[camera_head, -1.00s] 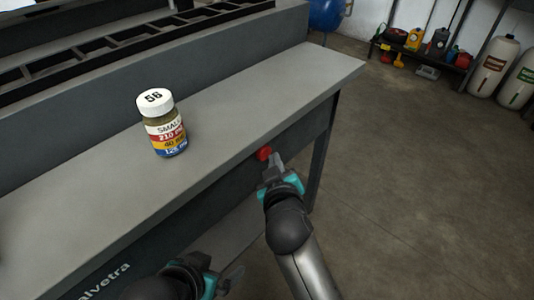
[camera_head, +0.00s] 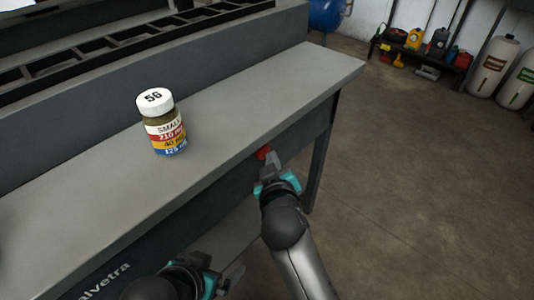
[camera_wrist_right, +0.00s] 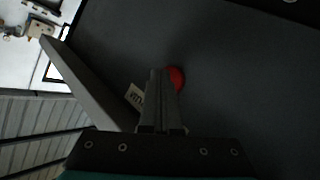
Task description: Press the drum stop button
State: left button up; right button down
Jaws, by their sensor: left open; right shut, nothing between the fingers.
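The red drum stop button (camera_head: 264,152) sits on the dark front face of the bench, just under the grey top's edge. It also shows in the right wrist view (camera_wrist_right: 177,79), partly hidden behind my fingers. My right gripper (camera_head: 267,160) is shut and empty, with its fingertips right at the button. I cannot tell whether they touch it. A small pale label (camera_wrist_right: 136,97) is beside the fingers in the wrist view. My left gripper (camera_head: 234,277) is open and empty, low in front of the bench, away from the button.
A white-capped jar (camera_head: 163,125) with a striped label stands on the grey bench top (camera_head: 235,100). Open floor (camera_head: 420,170) lies to the right. A shelf with tools (camera_head: 425,55) and white tanks (camera_head: 494,72) stand at the back right.

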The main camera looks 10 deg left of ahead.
jog(key=shift+s+d+p, duration=0.5)
jog(key=shift+d+p, duration=0.15)
jog(key=shift+d, duration=0.05)
jog(key=s+d+p, duration=0.1)
jog(key=d, duration=0.1)
jog(key=s+d+p, duration=0.2)
dwell(0.4)
dwell(0.7)
